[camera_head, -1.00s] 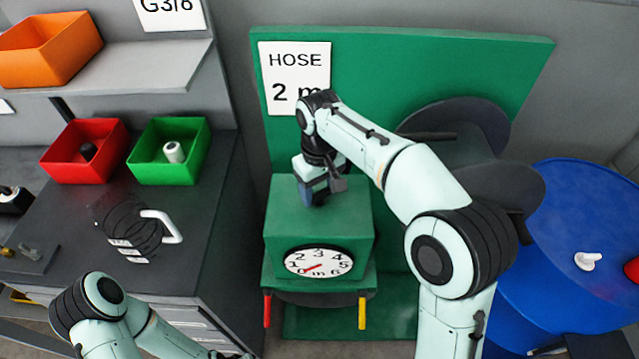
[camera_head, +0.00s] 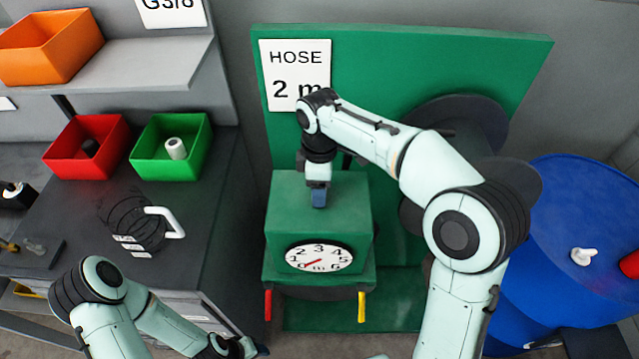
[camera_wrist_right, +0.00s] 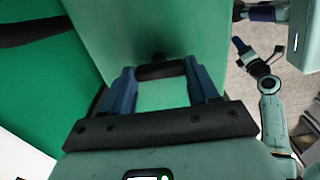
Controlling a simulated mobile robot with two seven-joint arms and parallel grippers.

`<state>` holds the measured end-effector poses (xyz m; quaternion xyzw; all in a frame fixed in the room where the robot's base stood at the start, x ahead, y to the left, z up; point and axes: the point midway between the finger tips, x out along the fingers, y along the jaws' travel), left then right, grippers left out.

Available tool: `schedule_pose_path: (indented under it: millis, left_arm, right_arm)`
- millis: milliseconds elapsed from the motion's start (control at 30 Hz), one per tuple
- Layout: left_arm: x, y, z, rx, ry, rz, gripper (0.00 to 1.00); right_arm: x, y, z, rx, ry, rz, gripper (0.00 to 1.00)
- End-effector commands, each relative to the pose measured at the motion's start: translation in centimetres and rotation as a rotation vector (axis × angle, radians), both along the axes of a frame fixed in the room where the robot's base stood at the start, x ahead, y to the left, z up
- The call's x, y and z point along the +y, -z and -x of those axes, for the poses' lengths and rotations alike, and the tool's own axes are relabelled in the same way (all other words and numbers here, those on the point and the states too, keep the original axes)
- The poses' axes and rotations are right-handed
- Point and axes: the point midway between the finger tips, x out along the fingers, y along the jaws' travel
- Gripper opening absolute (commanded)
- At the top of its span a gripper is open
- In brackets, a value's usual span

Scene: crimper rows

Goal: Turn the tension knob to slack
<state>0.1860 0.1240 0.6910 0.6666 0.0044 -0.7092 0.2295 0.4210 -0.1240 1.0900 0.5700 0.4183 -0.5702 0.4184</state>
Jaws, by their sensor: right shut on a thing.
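My right gripper (camera_head: 319,198) points down at the box top. In the right wrist view it (camera_wrist_right: 163,82) is shut on a dark knob (camera_wrist_right: 160,71) between its blue fingers. The head view hides the knob behind the gripper. My left gripper (camera_head: 235,347) is low at the bottom edge, away from the box; its jaws are too unclear to read.
A sign (camera_head: 296,75) reading "HOSE 2 m" hangs on the green back panel (camera_head: 430,60). Red (camera_head: 268,305) and yellow (camera_head: 361,307) handles hang below the box. A blue drum (camera_head: 570,235) stands right.

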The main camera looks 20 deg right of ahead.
Motion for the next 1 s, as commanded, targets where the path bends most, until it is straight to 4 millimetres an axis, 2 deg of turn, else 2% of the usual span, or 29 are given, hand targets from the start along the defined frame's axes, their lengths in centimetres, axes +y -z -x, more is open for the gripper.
schedule_pose_path:
  millis: [1000]
  left_arm:
    - [-0.01, 0.00, -0.01, 0.000, 0.000, 0.000, 0.52]
  right_arm:
    - [-0.07, -0.02, -0.04, -0.001, -0.964, 0.000, 0.29]
